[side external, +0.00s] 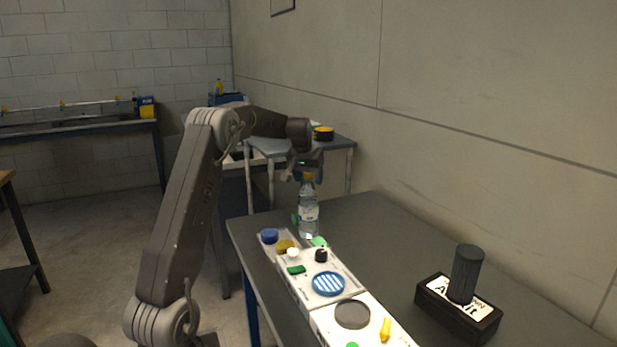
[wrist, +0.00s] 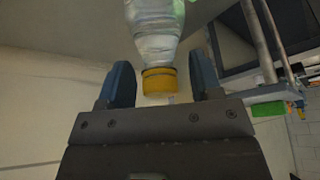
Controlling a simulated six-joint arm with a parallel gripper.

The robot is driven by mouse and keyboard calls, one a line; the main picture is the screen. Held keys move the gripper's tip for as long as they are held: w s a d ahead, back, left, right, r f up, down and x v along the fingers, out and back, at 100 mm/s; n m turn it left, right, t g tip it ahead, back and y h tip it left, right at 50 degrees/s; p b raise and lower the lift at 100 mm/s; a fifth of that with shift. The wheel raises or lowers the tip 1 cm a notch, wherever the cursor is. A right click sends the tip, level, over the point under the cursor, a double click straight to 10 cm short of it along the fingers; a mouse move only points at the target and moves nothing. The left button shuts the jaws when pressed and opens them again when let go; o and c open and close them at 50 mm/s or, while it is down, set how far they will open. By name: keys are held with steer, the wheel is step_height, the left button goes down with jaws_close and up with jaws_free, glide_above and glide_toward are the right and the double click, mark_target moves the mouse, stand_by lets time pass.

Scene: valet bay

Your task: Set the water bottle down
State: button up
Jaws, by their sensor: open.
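The water bottle (side external: 308,208) is clear with a white label and stands upright at the far end of the dark table (side external: 385,222), behind the white panels. In the wrist view the bottle (wrist: 155,42) shows with its yellow cap (wrist: 159,80) between my two blue fingers. My gripper (side external: 307,174) is above the bottle at its cap. In the wrist view my gripper (wrist: 163,85) is open, with a gap visible on both sides of the cap. The bottle's base is partly hard to see beside the panel's edge.
White panels with blue, yellow, green and black knobs (side external: 327,283) run along the table's left edge. A black box with a dark cylinder (side external: 467,274) stands at the right. The table between them is clear. Another table (side external: 340,142) stands behind, near the wall.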

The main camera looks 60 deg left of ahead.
steer(key=v, duration=1.2)
steer(key=d+r+m, duration=0.3)
steer(key=d, duration=1.3)
steer(key=s+d+f+m+t+h, duration=0.1)
steer(key=s+d+f+m, duration=0.2)
steer(key=s+d, duration=0.6)
steer(key=s+d+f+m+t+h, duration=0.1)
steer(key=s+d+f, duration=0.6)
steer(key=d, duration=0.8)
steer(key=s+m+h, duration=0.1)
steer(key=s+m, duration=0.1)
steer(key=s, duration=0.1)
steer(key=shift+d, duration=0.3)
